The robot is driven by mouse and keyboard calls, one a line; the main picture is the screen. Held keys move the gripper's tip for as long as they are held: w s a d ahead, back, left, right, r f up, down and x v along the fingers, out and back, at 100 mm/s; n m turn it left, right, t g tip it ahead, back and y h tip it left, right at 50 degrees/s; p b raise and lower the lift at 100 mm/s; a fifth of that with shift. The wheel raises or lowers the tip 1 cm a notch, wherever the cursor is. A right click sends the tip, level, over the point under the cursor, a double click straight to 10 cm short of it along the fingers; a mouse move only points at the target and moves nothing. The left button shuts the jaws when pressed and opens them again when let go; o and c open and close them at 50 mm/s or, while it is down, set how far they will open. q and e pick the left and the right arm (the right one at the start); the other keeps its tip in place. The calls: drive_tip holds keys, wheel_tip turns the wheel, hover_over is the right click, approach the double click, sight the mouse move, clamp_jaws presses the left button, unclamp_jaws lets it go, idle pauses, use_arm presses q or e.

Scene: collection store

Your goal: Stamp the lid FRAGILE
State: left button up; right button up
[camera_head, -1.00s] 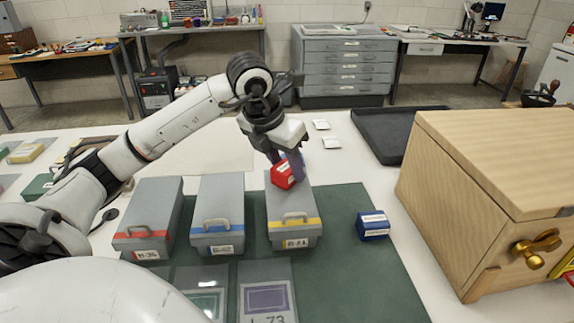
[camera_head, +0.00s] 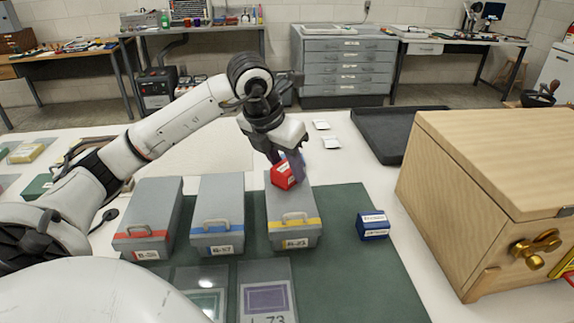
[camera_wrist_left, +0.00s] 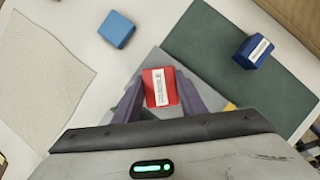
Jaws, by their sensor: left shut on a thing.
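My left gripper (camera_head: 288,162) is shut on a red stamp block (camera_head: 283,176) with a white label. In the left wrist view the red block (camera_wrist_left: 160,87) sits between the two purple fingers. The block is over the far part of the lid of the grey box with the yellow band (camera_head: 291,201). I cannot tell whether it touches the lid. A dark blue block with white labels (camera_head: 373,225) stands on the green mat, right of that box. It also shows in the left wrist view (camera_wrist_left: 253,51). My right gripper is not in view.
Grey boxes with a blue band (camera_head: 217,210) and a red band (camera_head: 151,213) stand to the left. A wooden cabinet (camera_head: 490,190) stands at the right. A black tray (camera_head: 385,135) lies behind. A lighter blue block (camera_wrist_left: 116,29) shows in the left wrist view.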

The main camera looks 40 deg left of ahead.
use_arm(q)
drive_tip(key=shift+r+p, duration=1.6)
drive_tip(key=shift+r, duration=1.7)
